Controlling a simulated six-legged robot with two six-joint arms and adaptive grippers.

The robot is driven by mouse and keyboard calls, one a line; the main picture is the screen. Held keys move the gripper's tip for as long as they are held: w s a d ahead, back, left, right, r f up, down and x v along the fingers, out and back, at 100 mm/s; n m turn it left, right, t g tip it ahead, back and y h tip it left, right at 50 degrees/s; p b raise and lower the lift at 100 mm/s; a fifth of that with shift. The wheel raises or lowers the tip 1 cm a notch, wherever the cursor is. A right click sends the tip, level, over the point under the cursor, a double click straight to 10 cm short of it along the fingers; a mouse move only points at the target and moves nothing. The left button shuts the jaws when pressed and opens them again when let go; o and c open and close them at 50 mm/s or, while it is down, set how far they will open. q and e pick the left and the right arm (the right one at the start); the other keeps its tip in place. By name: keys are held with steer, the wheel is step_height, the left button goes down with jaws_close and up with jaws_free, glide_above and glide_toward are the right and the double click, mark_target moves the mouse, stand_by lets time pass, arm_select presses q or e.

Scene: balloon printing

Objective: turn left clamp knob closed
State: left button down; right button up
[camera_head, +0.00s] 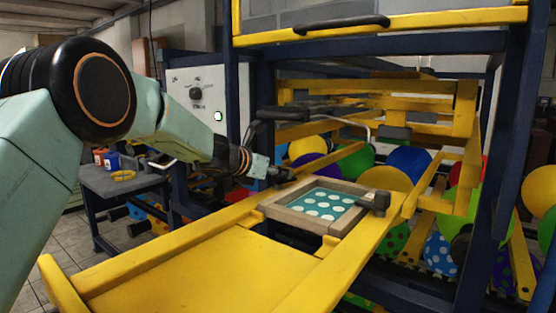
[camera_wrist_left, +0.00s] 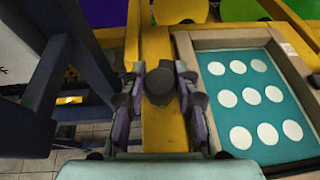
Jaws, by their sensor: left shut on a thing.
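The left clamp knob (camera_wrist_left: 159,84) is a dark, faceted block on the yellow rail, beside the left edge of the screen frame (camera_wrist_left: 186,62). My left gripper (camera_head: 279,176) reaches in from the left and is shut on this knob. In the left wrist view a finger stands on each side of the knob. In the head view the gripper mostly hides the knob. The wooden frame (camera_head: 275,211) holds a teal screen with white dots (camera_head: 322,203). The right clamp knob (camera_head: 376,201) is a dark block at the frame's right side. My right gripper is not in view.
A yellow platform (camera_head: 200,279) lies in front of the frame. A white control panel (camera_head: 207,105) stands behind my left arm. Yellow bars and dark blue posts (camera_head: 490,180) enclose the machine. Several balloons (camera_head: 540,190) fill the space behind. A side table (camera_head: 118,180) holds small pots.

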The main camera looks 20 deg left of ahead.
arm_select(q)
steer(key=m+g+h+p, duration=0.2)
steer(key=m+h+p, duration=0.1)
steer(key=p, duration=0.2)
steer(key=shift+r, duration=0.1)
steer(key=shift+m+g+h+p, duration=0.85)
steer(key=shift+m+p, duration=0.25)
steer(key=shift+p, duration=0.15)
steer(key=shift+m+g+h, duration=0.35)
steer(key=shift+m, duration=0.05)
steer(key=c, duration=1)
jaws_free()
steer(key=shift+s+a+r, duration=0.2)
steer(key=shift+s+a, duration=0.1)
steer(key=shift+a, duration=0.25)
steer(key=v, duration=0.6)
